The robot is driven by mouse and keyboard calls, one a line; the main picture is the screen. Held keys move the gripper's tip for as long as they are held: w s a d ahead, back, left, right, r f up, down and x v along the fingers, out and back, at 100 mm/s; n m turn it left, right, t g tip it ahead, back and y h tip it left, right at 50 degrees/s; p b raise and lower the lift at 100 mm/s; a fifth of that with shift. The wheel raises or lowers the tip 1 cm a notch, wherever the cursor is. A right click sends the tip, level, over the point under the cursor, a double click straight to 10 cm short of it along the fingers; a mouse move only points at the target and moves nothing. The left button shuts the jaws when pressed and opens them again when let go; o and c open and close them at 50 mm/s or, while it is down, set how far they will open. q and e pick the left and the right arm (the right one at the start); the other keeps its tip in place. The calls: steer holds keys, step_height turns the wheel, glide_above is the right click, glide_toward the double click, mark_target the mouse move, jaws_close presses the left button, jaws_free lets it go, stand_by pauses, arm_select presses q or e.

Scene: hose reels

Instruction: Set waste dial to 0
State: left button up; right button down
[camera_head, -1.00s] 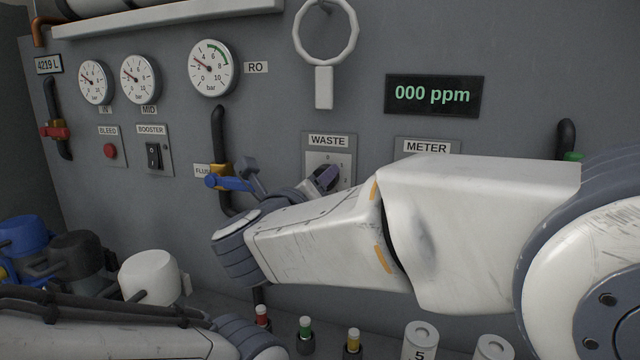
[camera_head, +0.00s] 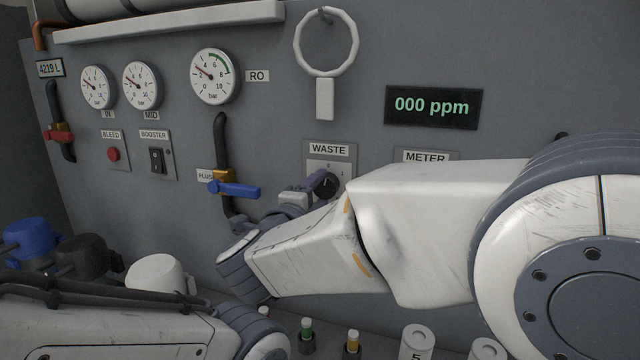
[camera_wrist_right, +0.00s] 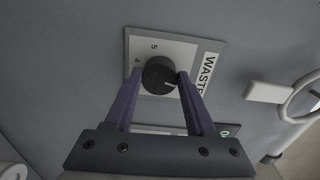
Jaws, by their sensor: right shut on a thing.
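The waste dial (camera_head: 327,184) is a round black knob on a pale plate under the WASTE label (camera_head: 329,149). In the right wrist view the knob (camera_wrist_right: 159,75) shows a white pointer mark toward its right side, with 4 and 5 printed left of it. My right gripper (camera_wrist_right: 158,76) has a finger on each side of the knob and is shut on it. In the head view the right gripper (camera_head: 311,191) is at the dial, partly hidden by its own wrist. My left arm shows at the lower left, but its gripper is out of view.
A blue-handled valve (camera_head: 235,189) sits close left of my right wrist. A white ring (camera_head: 326,42) with a tag hangs above the dial. The display (camera_head: 433,107) reads 000 ppm. Small bottles (camera_head: 306,330) and white cylinders (camera_head: 417,342) stand below the arm.

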steer(key=shift+a+f+n+p, duration=0.15)
steer(key=shift+n+p, duration=0.45)
steer(key=shift+n, duration=0.7)
steer(key=shift+c, duration=1.2)
jaws_free()
steer(key=shift+r, duration=0.5)
steer(key=r, duration=0.1)
steer(key=d+r, duration=0.1)
steer(key=r, duration=0.2)
steer(key=shift+s+d+r, duration=0.15)
steer(key=shift+s+d, duration=0.05)
steer(key=shift+s, duration=0.05)
steer(key=s+d+r, duration=0.1)
steer(key=d+r, duration=0.1)
steer(key=d, duration=0.1)
steer(key=s+d+r, duration=0.2)
steer(key=d, duration=0.1)
steer(key=s+d+r, duration=0.1)
steer(key=s+d, duration=0.1)
steer(key=shift+s+d+r+p, duration=0.25)
steer(key=shift+d+r+p, duration=0.05)
steer(key=shift+d+r, duration=0.1)
